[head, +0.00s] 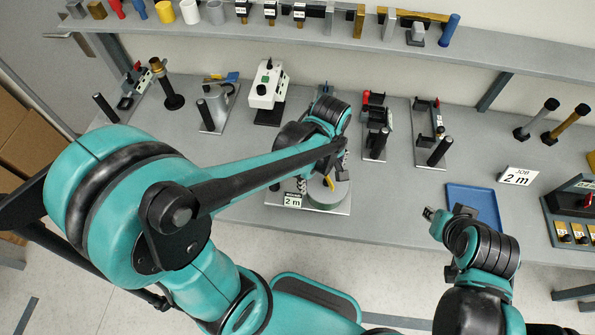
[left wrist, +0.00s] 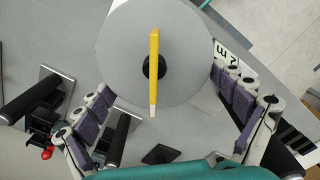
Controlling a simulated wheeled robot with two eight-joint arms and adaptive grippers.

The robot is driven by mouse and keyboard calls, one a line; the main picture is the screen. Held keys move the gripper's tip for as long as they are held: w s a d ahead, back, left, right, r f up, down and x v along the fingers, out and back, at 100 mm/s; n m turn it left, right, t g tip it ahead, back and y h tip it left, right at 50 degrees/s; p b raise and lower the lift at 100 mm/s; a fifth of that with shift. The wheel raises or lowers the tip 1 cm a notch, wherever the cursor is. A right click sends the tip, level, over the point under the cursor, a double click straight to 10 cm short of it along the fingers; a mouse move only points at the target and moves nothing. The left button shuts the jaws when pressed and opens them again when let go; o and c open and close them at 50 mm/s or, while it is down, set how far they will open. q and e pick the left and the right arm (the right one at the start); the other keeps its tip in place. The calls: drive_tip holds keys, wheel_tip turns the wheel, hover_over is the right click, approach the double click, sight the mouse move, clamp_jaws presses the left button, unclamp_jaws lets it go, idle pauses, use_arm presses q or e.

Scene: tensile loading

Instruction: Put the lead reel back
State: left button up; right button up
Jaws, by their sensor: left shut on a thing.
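The lead reel (left wrist: 130,45) is a large grey disc with a black hub and a yellow bar across it. It fills the top middle of the left wrist view. My left gripper (left wrist: 162,85) is shut on the reel, with its padded fingers on either side of the rim. In the head view the reel (head: 322,193) is partly hidden under my left arm. It is over a grey plate with a "2 m" label (head: 292,200); I cannot tell whether it touches the plate. My right gripper (head: 435,214) is by the blue tray; its jaws are unclear.
A blue tray (head: 487,203) and a "JOB 2 m" sign (head: 517,176) are on the bench at right. Black-posted fixtures (head: 438,150) stand right of the reel. A white machine (head: 267,88) stands behind. A shelf (head: 330,40) with several small parts runs along the back.

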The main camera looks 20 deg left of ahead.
use_arm(q)
drive_tip(key=shift+w+a+f+b, duration=0.5)
drive_tip(key=shift+w+a+f, duration=0.2)
drive_tip(key=shift+a+f, duration=0.6)
drive_tip(key=shift+w+a+f+b, duration=0.65)
drive_tip(key=shift+a+f, duration=0.3)
drive_tip(key=shift+f, duration=0.7)
drive_tip(key=shift+w+a+f+b, duration=0.4)
drive_tip(key=shift+w+a+f, duration=0.35)
drive_tip(key=shift+a+f, duration=0.55)
drive_tip(key=shift+d+f, duration=0.1)
drive_tip(key=shift+d, duration=0.1)
drive_tip(key=shift+f, duration=0.2)
drive_tip(key=o, duration=1.5)
